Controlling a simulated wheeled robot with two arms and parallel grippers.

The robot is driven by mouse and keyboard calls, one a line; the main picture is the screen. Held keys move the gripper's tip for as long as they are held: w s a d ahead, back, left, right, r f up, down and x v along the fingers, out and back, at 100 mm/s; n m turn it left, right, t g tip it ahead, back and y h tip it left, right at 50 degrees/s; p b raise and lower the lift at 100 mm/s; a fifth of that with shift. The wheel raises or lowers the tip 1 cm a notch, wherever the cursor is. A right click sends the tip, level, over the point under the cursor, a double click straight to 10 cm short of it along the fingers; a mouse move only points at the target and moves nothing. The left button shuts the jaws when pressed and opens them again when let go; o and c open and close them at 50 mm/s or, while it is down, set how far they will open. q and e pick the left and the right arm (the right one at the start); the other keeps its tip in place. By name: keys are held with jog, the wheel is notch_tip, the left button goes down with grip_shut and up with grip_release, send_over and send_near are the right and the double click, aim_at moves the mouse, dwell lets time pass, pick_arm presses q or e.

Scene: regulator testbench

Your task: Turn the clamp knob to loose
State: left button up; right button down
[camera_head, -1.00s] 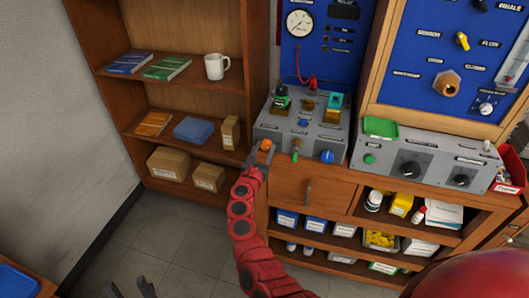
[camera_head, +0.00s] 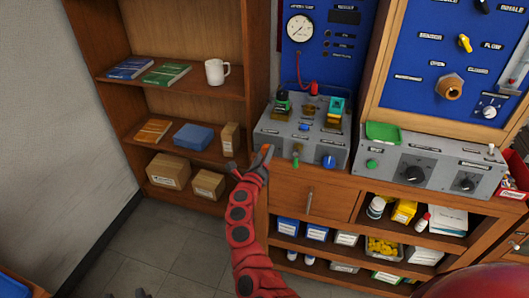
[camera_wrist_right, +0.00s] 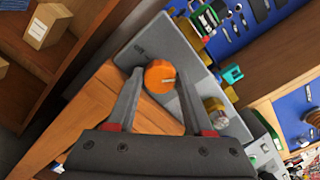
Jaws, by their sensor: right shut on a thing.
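The orange clamp knob (camera_head: 264,149) sits on the left part of the front face of the grey bench box (camera_head: 310,151). In the right wrist view the knob (camera_wrist_right: 160,77) is round, with a pale line pointing to the right. My right gripper (camera_head: 251,161) is at the knob, with one finger on each side of it; it also shows in the right wrist view (camera_wrist_right: 161,84). It is shut on the knob. Only small dark tips of my left gripper (camera_head: 142,293) show at the bottom edge of the head view; its jaw state is unclear.
A green knob (camera_head: 296,161) and a blue knob (camera_head: 328,161) sit right of the orange one. Valves stand on top of the box. A wooden drawer (camera_head: 310,194) is below. A shelf (camera_head: 170,89) with books, mug and boxes stands left.

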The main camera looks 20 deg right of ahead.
jog(key=n+p, duration=0.2)
jog(key=n, duration=0.1)
jog(key=shift+r+n, duration=0.1)
jog(key=shift+n, duration=0.3)
jog(key=n+p, duration=0.3)
jog(key=n, duration=0.2)
jog(key=shift+p, duration=0.3)
jog(key=n+p, duration=0.2)
jog(key=n, duration=0.2)
jog(key=shift+a, duration=0.1)
jog(key=shift+n+p, duration=0.5)
jog(key=n+p, duration=0.1)
jog(key=n, duration=0.1)
jog(key=shift+n, duration=0.4)
jog(key=shift+n+p, duration=0.6)
jog(key=shift+n, duration=0.2)
jog(key=n, duration=0.3)
jog(key=shift+f+n+p, duration=0.25)
jog(key=shift+n+p, duration=0.05)
jog(key=shift+p, duration=0.1)
jog(key=shift+n, duration=1.5)
jog(key=shift+s+f, duration=0.1)
